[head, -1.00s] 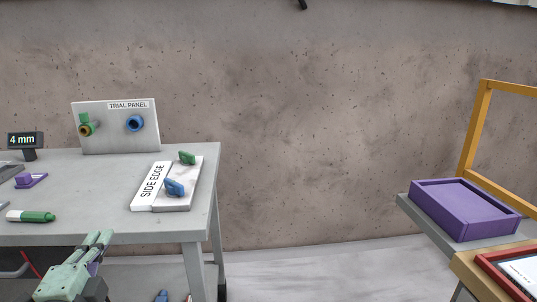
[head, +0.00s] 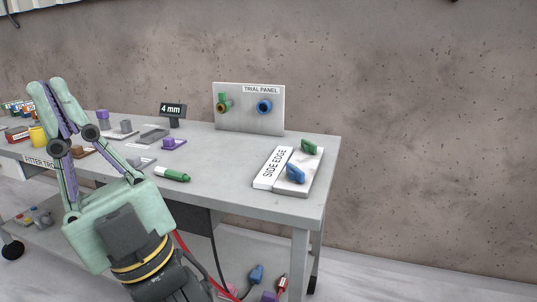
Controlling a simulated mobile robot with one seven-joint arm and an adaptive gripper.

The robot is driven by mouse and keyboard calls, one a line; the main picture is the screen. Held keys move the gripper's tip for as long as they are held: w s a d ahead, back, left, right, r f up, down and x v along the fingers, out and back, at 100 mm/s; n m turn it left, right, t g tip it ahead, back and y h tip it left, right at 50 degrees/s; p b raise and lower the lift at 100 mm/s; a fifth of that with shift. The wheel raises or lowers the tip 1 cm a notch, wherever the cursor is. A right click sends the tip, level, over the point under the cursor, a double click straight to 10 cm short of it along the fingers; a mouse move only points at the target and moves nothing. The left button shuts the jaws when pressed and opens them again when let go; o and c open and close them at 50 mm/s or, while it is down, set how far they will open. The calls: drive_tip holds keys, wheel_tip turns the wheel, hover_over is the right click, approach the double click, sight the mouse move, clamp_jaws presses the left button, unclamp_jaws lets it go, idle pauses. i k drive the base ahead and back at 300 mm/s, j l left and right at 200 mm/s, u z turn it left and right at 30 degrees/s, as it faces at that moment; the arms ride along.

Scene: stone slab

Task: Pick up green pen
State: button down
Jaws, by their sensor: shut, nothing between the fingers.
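The green pen (head: 174,175), a thick marker with a green body and a white end, lies on its side near the front edge of the grey table (head: 225,195) in the head view. My gripper (head: 55,92) is large in the left of the view, with its fingers pointing up in the picture. It is shut and empty. It is left of the pen and apart from it in the picture. My gripper hides part of the table's left side.
A "TRIAL PANEL" board (head: 248,112) with green and blue fittings stands at the back. A "SIDE EDGE" block (head: 273,167) with green and blue pieces lies right. A "4 mm" display (head: 173,110) and purple stand (head: 174,143) are behind the pen.

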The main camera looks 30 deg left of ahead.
sight(160, 171)
drive_tip(key=u, duration=1.4)
